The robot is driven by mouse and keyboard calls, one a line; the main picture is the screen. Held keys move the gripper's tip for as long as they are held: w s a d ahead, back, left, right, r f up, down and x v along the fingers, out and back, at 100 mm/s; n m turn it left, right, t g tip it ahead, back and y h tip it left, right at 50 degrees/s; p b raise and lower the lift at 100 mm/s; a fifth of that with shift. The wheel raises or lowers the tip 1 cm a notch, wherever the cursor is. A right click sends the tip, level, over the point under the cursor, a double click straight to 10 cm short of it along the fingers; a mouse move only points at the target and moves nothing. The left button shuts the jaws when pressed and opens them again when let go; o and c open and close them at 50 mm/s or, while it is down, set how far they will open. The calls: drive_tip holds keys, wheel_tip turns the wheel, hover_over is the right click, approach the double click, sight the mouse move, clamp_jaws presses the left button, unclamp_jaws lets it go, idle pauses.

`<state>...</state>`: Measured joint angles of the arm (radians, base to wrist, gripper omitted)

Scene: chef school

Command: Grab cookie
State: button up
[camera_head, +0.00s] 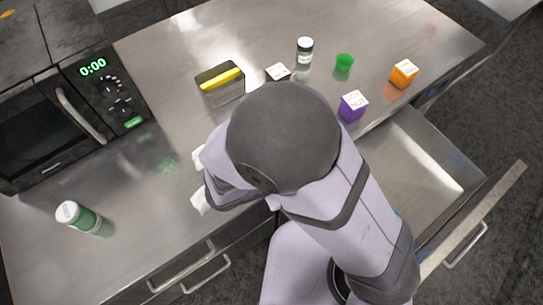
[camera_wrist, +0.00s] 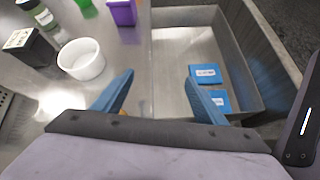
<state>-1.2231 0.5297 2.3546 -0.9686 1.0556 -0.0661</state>
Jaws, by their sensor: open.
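I cannot make out a bare cookie in either view. Two blue packets with white labels, one (camera_wrist: 207,75) behind the other (camera_wrist: 218,100), lie in the open drawer in the wrist view; their labels are too small to read. The right finger partly covers them in the picture.
The drawer (camera_head: 460,230) is open on the right. A white bowl (camera_wrist: 82,60), purple box (camera_head: 353,106), orange box (camera_head: 403,74), green cup (camera_head: 344,63), jar (camera_head: 304,52), container with a yellow item (camera_head: 220,88), and green shaker (camera_head: 84,218) stand on the counter. A microwave (camera_head: 50,125) is left.

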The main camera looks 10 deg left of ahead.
drive_tip(key=a+n+t, duration=0.1)
drive_tip(key=a, duration=0.1)
drive_tip(key=a+n+t+y, duration=0.1)
drive_tip(key=a+n, duration=0.1)
drive_tip(key=s+a+n+t+y+p, duration=0.1)
drive_tip(key=a+n, duration=0.1)
drive_tip(key=a, duration=0.1)
drive_tip(key=shift+s+a+r+t, duration=0.1)
drive_tip(key=shift+r+t, duration=0.2)
drive_tip(key=shift+r, duration=0.05)
drive_tip(key=s+a+n+y, duration=0.1)
drive_tip(key=s+a+f+n+t, duration=0.1)
drive_tip(key=s+a+f+n+y, duration=0.1)
drive_tip(key=shift+s+n+t+y, duration=0.15)
drive_tip(key=shift+n+t+y, duration=0.15)
drive_tip(key=shift+n+t, duration=0.1)
drive_tip(key=shift+s+a+f+n+t+y, duration=0.1)
drive_tip(key=shift+s+f+n+t+y, duration=0.1)
drive_tip(key=shift+s+n+t+y, duration=0.15)
drive_tip(key=shift+p+x, duration=0.5)
drive_tip(key=shift+x, duration=0.65)
drive_tip(key=shift+w+d+f+p, duration=0.1)
drive_tip(key=shift+w+d+p, duration=0.1)
drive_tip(key=shift+w+p, duration=0.3)
drive_tip(key=shift+p+x, duration=0.8)
drive_tip(key=shift+x, duration=1.25)
drive_tip(key=shift+s+f, duration=0.1)
drive_tip(key=shift+f, duration=0.05)
